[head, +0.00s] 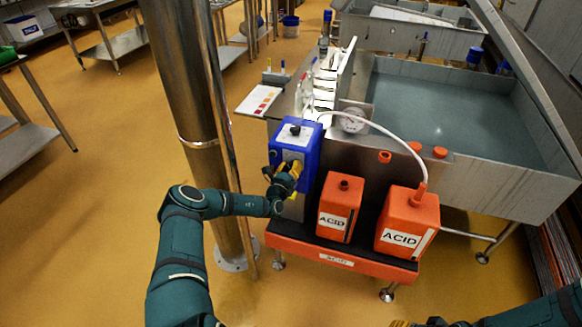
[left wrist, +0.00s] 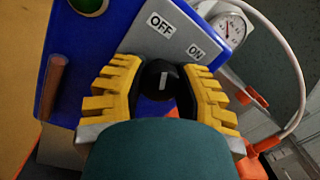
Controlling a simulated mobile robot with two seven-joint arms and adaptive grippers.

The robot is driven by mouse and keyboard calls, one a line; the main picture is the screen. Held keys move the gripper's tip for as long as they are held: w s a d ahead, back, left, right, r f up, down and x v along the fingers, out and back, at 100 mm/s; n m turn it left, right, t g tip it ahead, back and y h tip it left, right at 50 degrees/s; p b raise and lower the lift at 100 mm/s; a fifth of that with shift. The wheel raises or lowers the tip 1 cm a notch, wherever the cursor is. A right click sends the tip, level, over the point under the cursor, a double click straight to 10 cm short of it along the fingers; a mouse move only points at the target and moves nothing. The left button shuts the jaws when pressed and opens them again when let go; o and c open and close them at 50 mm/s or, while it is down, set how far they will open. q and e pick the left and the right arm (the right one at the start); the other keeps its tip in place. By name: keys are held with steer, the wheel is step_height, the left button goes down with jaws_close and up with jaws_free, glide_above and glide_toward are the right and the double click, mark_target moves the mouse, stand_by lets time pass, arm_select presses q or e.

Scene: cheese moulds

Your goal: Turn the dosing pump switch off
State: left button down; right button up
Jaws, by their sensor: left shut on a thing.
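The blue dosing pump (head: 296,146) stands at the left end of the acid stand. Its grey switch plate shows in the left wrist view with an OFF label (left wrist: 160,25) and an ON label (left wrist: 196,52). The black switch knob (left wrist: 158,79) has a short white mark, upright in that picture; I cannot tell for sure which label it points to. My left gripper (head: 290,170) is at the pump's front, its yellow fingers (left wrist: 162,68) shut on the knob from both sides. My right gripper (head: 430,322) barely shows at the bottom edge, its fingers mostly cut off.
Two orange ACID canisters (head: 339,207) (head: 409,221) stand right of the pump in an orange tray (head: 340,262). A white hose (head: 385,131) arches above to the right one. A steel column (head: 185,90) rises just left. A vat (head: 440,110) stands behind.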

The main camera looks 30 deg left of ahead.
arm_select(q)
steer(key=shift+f, duration=0.1)
steer(key=c, duration=0.6)
jaws_free()
steer(key=v, duration=1.2)
